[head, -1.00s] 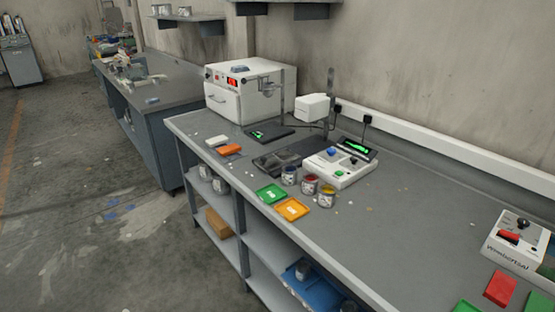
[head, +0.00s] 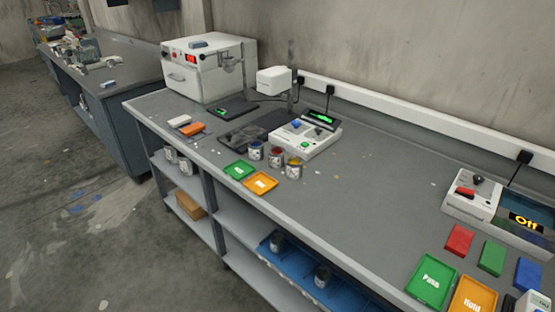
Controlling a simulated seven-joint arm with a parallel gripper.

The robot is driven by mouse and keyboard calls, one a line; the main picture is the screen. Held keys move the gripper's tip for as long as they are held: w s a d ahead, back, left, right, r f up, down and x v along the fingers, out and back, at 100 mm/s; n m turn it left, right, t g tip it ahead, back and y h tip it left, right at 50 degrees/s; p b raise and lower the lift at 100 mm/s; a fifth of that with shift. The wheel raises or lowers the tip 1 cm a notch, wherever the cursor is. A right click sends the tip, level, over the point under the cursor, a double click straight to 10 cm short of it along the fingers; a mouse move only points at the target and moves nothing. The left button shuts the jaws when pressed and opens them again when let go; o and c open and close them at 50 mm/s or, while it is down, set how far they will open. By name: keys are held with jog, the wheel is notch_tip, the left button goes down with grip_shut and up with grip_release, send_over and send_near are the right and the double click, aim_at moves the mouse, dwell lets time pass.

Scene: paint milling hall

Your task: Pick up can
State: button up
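Three small open paint cans stand close together on the grey workbench (head: 350,215). One has blue paint (head: 256,151), one red (head: 275,156) and one yellow (head: 294,169). More cans are on the shelves below: a pair on the left shelf (head: 186,167), one in a blue tray (head: 278,241) and another farther right in it (head: 322,275). My gripper is not in view.
Green (head: 239,170) and orange (head: 261,183) trays lie just left of the bench cans. A white control box (head: 306,138) stands behind them. A white oven-like machine (head: 208,68) is at the back left. Green Pass (head: 430,281) and orange Hold (head: 472,298) trays lie front right. The middle bench is mostly clear.

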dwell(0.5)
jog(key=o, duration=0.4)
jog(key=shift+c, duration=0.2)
